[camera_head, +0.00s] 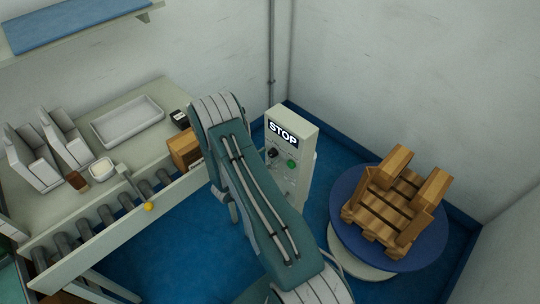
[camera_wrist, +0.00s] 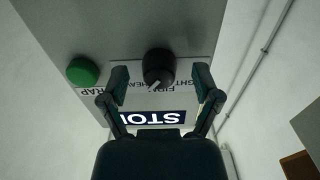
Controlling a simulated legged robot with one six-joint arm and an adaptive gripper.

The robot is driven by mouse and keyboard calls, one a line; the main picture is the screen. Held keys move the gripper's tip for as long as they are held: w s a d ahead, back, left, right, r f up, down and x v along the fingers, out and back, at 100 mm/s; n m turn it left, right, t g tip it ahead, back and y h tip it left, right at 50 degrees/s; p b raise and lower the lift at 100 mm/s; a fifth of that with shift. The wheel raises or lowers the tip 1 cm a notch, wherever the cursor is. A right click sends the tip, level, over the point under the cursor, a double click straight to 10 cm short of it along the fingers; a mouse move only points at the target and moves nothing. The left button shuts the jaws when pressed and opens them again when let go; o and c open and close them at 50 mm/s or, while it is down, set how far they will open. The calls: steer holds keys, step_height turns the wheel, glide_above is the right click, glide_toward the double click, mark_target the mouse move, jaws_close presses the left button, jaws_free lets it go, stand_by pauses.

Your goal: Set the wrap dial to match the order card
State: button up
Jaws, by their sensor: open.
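The wrap dial is a black round knob (camera_wrist: 158,66) on a grey control box, with a pale pointer line slanting to the lower left in the wrist view. Upside-down lettering beside it is partly covered; FIRM is readable near the pointer, but I cannot tell the exact setting. The dial also shows in the head view (camera_head: 272,153). My gripper (camera_wrist: 160,83) is open, its fingers on either side of the dial's lower part in the picture; I cannot tell whether they touch it. I cannot make out an order card.
A green button (camera_wrist: 83,71) sits beside the dial, and a lit STOP sign (camera_head: 283,133) is above it. A blue turntable (camera_head: 345,214) carries a wooden pallet (camera_head: 386,209). A roller conveyor (camera_head: 104,214) and a bench with a white tray (camera_head: 128,121) stand left.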

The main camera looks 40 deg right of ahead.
steer(key=shift+d, duration=0.35)
steer(key=shift+a, duration=0.1)
jaws_close()
